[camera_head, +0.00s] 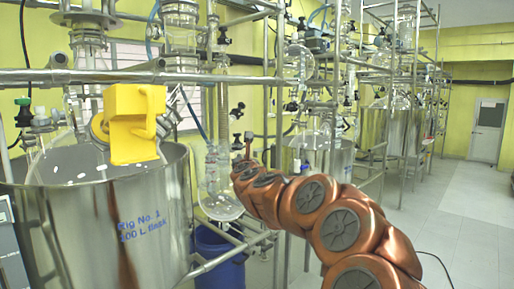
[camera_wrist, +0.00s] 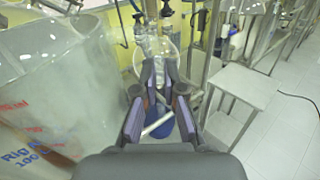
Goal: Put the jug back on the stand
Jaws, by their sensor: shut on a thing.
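A clear jug (camera_head: 217,165) with faint markings is at the end of my copper-coloured arm in the camera_head view, in front of the glassware. My gripper (camera_head: 240,146) is at its right side. In the camera_wrist view the two padded fingers of my gripper (camera_wrist: 160,78) come together at the tips, and see-through glass shows just past them. The jug's outline is hard to separate from the round flask behind it. A white stand (camera_wrist: 243,86) with a flat top and a lower shelf is to the right of my gripper; its top looks bare.
A large steel tank (camera_head: 110,225) marked Rig No 1 is close on the left, with a yellow part (camera_head: 135,122) above its rim. Metal pipes cross in front of the glassware. A blue bucket (camera_head: 217,262) stands below.

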